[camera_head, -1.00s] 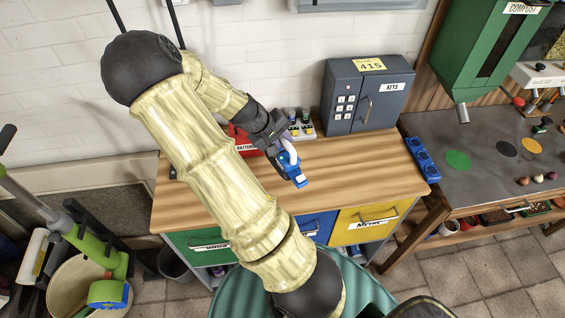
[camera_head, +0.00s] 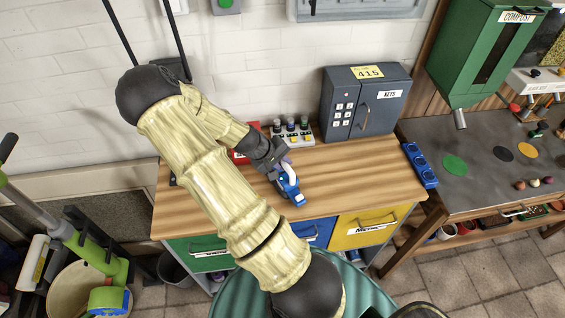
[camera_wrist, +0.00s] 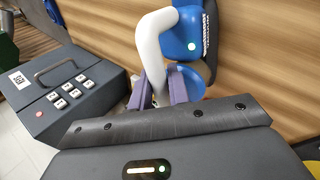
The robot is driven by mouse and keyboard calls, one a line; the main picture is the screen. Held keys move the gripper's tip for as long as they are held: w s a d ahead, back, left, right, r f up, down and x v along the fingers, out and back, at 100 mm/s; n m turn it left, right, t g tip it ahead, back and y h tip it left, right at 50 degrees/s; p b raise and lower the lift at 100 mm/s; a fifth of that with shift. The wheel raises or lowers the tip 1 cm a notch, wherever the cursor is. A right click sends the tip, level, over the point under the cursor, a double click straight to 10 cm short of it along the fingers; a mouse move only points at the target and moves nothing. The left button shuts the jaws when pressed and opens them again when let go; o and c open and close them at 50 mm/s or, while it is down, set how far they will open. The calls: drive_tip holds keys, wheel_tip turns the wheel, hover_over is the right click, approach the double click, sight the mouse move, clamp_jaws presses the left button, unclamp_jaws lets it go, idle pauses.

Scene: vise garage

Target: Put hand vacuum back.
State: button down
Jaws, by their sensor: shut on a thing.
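The hand vacuum (camera_head: 289,188) is blue with a white curved handle, over the wooden bench top (camera_head: 370,175). My gripper (camera_head: 281,164) is shut on its white handle. The wrist view shows the hand vacuum (camera_wrist: 184,38) with its white handle (camera_wrist: 152,48) between the purple fingers of my gripper (camera_wrist: 160,90). A small green light shows on the blue body. I cannot tell whether the vacuum touches the bench top. My arm hides part of the bench's left side.
A grey key safe (camera_head: 365,102) stands at the back right of the bench. A rack of small bottles (camera_head: 292,130) and a red box (camera_head: 241,154) stand at the back. A blue socket strip (camera_head: 420,165) lies at the right edge. The bench's front right is clear.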

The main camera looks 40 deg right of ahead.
drive_tip(key=shift+f, duration=0.2)
drive_tip(key=shift+a, duration=0.1)
drive_tip(key=shift+w+f, duration=0.1)
drive_tip(key=shift+f, duration=0.1)
drive_tip(key=c, duration=1.3)
unclamp_jaws()
drive_tip(key=shift+a+r, duration=0.3)
drive_tip(key=shift+r, duration=0.1)
drive_tip(key=b+v, duration=0.2)
drive_tip(key=v, duration=0.9)
drive_tip(key=shift+r, duration=0.15)
